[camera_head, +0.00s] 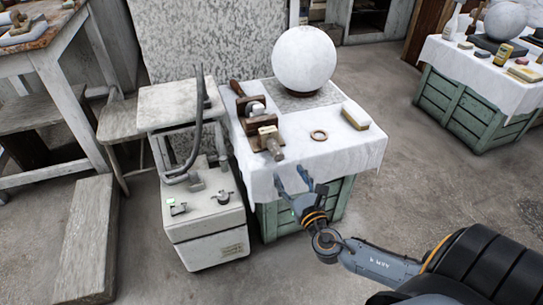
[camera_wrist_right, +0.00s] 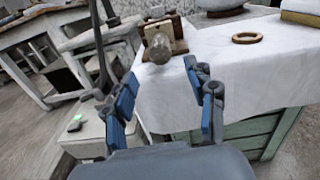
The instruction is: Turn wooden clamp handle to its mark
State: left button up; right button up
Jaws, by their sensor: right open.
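In the right wrist view the knob (camera_wrist_right: 160,49) faces the camera, above and between the fingers. My right gripper (camera_head: 292,182) is open and empty, just off the table's front edge and below the knob. Its blue-padded fingers (camera_wrist_right: 167,113) are spread wide in the wrist view. I cannot make out a mark. My left gripper is not in view.
A white plaster sphere (camera_head: 304,59) stands at the back of the table. A ring (camera_head: 319,135) and a block (camera_head: 355,115) lie to the right of the clamp. A grey machine (camera_head: 205,215) with a bent tube stands close on the left.

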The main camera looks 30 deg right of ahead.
aim_at(275, 151)
jog(key=b+x, duration=0.1)
jog(key=x, duration=1)
jog(key=shift+w, duration=0.35)
jog(key=shift+c, duration=0.2)
grip_shut()
jog(key=shift+f+m+b, duration=0.1)
jog(key=shift+m+b, duration=0.25)
jog(key=shift+m, duration=0.15)
